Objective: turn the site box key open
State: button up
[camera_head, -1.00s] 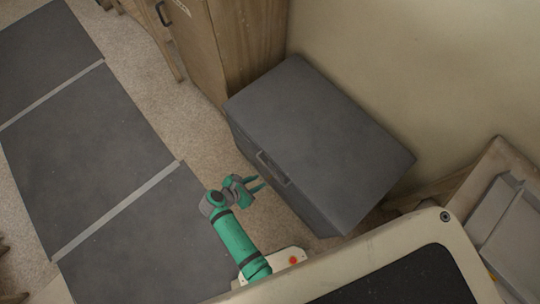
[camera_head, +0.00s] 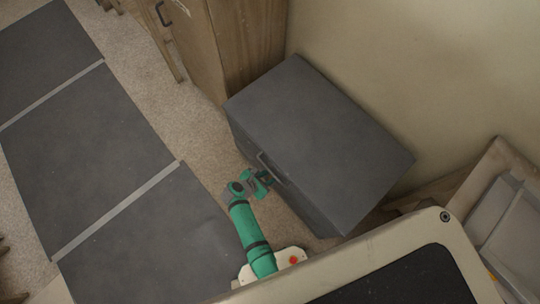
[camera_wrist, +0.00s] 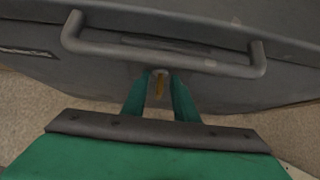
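The site box (camera_head: 320,130) is a dark grey chest with a shut lid, standing against the wall in the head view. A grey bar handle (camera_wrist: 165,52) spans its front in the wrist view, and also shows in the head view (camera_head: 272,168). Below the handle, a small brass-coloured key (camera_wrist: 159,84) sits at a round pale lock on the front face. My gripper (camera_wrist: 160,95) is at the box front, with one finger on each side of the key and a gap showing between them. In the head view my gripper (camera_head: 264,180) partly hides the lock area.
A wooden cabinet (camera_head: 245,45) stands close behind the box at upper left. Dark mats (camera_head: 90,130) cover the floor at left. A pale-framed dark panel (camera_head: 400,280) fills the lower right foreground. Bare carpet lies between mats and box.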

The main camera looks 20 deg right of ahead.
jog(key=shift+c, duration=0.4)
grip_shut()
jog(key=shift+s+t, duration=0.1)
jog(key=shift+t, duration=0.2)
jog(key=m+t, duration=0.2)
jog(key=t, duration=0.2)
jog(key=s+f+m+t, duration=0.1)
jog(key=m+t, duration=0.2)
jog(key=t, duration=0.1)
jog(key=f+m+t+y, duration=0.1)
jog(key=m+t, duration=0.2)
jog(key=t, duration=0.1)
jog(key=shift+s+d, duration=0.1)
jog(key=shift+s, duration=0.15)
dwell(0.4)
jog(key=shift+s+d+m+t, duration=0.15)
jog(key=shift+m+t, duration=0.25)
jog(key=shift+m, duration=0.1)
jog(key=shift+d, duration=0.1)
dwell(0.4)
